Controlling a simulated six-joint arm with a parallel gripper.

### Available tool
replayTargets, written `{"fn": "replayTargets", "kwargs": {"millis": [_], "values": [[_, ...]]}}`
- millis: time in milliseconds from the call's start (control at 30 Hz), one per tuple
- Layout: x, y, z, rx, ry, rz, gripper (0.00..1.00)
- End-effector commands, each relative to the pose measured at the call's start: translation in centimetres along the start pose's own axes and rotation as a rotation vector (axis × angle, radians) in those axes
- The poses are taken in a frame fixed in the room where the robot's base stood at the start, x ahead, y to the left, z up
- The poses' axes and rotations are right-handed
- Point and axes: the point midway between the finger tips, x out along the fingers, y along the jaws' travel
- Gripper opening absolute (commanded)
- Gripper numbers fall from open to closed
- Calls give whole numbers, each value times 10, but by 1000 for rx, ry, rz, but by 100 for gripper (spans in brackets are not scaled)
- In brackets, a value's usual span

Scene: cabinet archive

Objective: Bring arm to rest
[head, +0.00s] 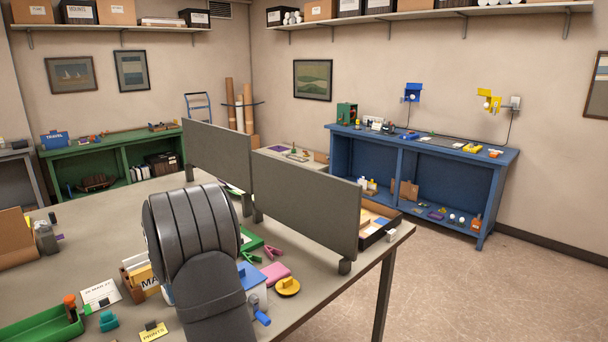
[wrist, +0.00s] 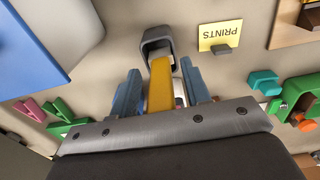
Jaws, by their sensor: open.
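My gripper (wrist: 161,90) shows in the wrist view with its two blue-grey fingers apart. It points down at the grey table (head: 345,262). A yellow strip-like piece (wrist: 160,88) lies between the fingers in the picture, with its far end at a dark grey, open-ended holder (wrist: 155,46). I cannot tell whether either finger touches the yellow piece. In the head view my own arm stands over the near table and hides the gripper and whatever is under it.
A yellow PRINTS card (wrist: 220,37), a teal piece (wrist: 266,82) and a blue item (wrist: 40,42) lie around the gripper. Grey divider panels (head: 305,212) stand on the table beyond my arm. Open floor (head: 460,290) lies right of the table, before a blue cabinet (head: 440,182).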

Motion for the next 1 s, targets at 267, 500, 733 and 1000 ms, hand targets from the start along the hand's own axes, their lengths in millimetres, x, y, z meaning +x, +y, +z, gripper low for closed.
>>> {"fn": "replayTargets", "kwargs": {"millis": [267, 500, 733, 1000], "values": [[-42, 2, -3, 0, 4, 1, 43], [-90, 2, -4, 0, 4, 1, 43], [-136, 2, -4, 0, 3, 1, 43], [-144, 2, -3, 0, -6, -1, 43]]}}
